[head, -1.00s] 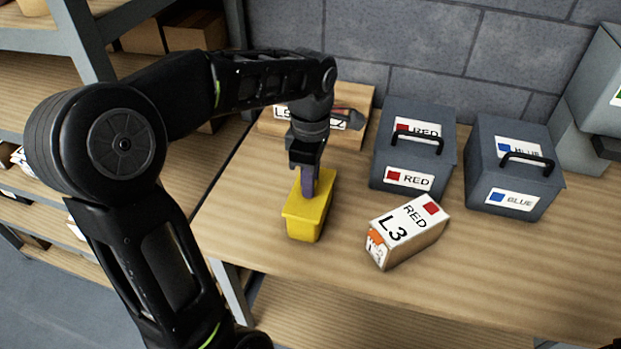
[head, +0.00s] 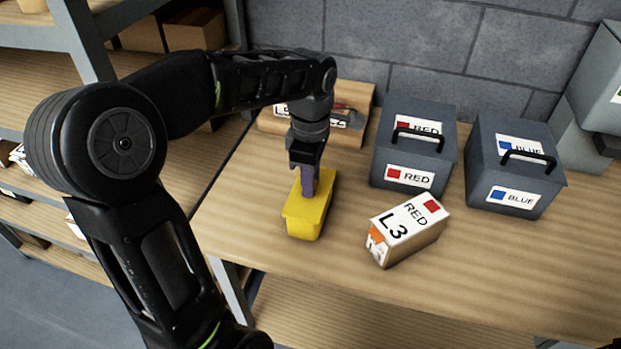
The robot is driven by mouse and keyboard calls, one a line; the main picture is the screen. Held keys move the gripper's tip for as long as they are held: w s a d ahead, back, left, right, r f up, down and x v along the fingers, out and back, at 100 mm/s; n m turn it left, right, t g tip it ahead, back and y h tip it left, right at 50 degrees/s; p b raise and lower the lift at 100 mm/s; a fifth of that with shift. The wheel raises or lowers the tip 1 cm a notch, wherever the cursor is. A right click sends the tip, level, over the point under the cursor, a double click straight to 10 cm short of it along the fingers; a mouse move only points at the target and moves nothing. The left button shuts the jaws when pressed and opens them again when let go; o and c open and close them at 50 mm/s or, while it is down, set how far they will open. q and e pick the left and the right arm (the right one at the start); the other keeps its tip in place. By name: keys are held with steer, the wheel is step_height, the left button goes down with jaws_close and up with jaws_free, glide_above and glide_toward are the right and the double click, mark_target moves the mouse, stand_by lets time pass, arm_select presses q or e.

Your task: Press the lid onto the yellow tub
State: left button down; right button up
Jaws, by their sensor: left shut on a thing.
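The yellow tub (head: 306,224) stands upright on the wooden table, left of the white-topped box. Its top looks covered by a yellow lid (head: 323,186) of the same colour, and I cannot make out a clear seam between lid and tub. My left gripper (head: 308,190) points straight down over the middle of the tub. Its purple-tinted tips touch the top, shut on the lid. The gripper hides the middle of the lid and any grip part there.
A box marked L3 RED (head: 409,229) lies right of the tub. Grey cases marked RED (head: 409,150) and BLUE (head: 507,175) stand behind it. A wooden tray (head: 350,99) with a label sits behind my gripper.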

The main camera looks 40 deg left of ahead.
arm_select(q)
steer(key=c, duration=1.1)
jaws_free()
steer(key=shift+c, duration=0.2)
steer(key=shift+o, duration=0.2)
steer(key=o, duration=0.4)
steer(key=shift+o, duration=0.2)
steer(key=shift+r+p, duration=2.35)
steer(key=shift+r, duration=0.75)
steer(key=shift+r+p, duration=0.3)
steer(key=shift+r, duration=0.15)
